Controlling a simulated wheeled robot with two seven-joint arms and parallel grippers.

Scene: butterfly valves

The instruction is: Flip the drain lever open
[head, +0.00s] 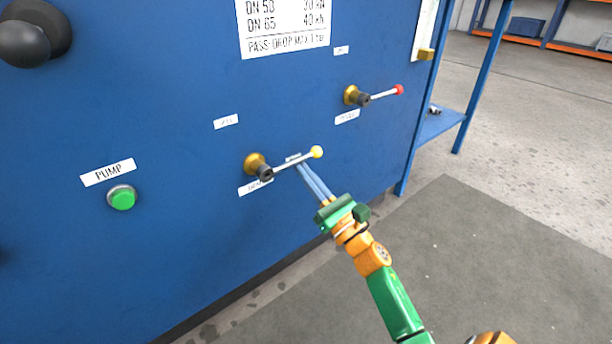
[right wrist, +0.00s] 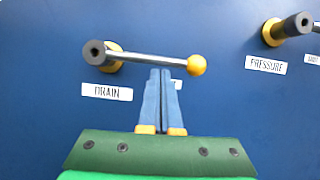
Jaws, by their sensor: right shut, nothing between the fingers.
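The drain lever (head: 292,163) is a thin metal rod with a yellow ball at its right end, on a brass and black pivot on the blue panel. It points right and slightly up in the head view. In the right wrist view the lever (right wrist: 150,57) runs nearly level above a "DRAIN" label (right wrist: 107,91). My right gripper (head: 301,166) is shut and empty, its blue-grey fingertips (right wrist: 161,72) just below the rod, left of the ball. I cannot tell whether they touch it. My left gripper is not in view.
A similar lever with a red ball (head: 398,90) sits up and right; its "PRESSURE" label (right wrist: 265,64) shows in the wrist view. A green pump button (head: 122,198) is at left. A blue shelf (head: 440,122) stands beside the panel's right edge. The floor at right is clear.

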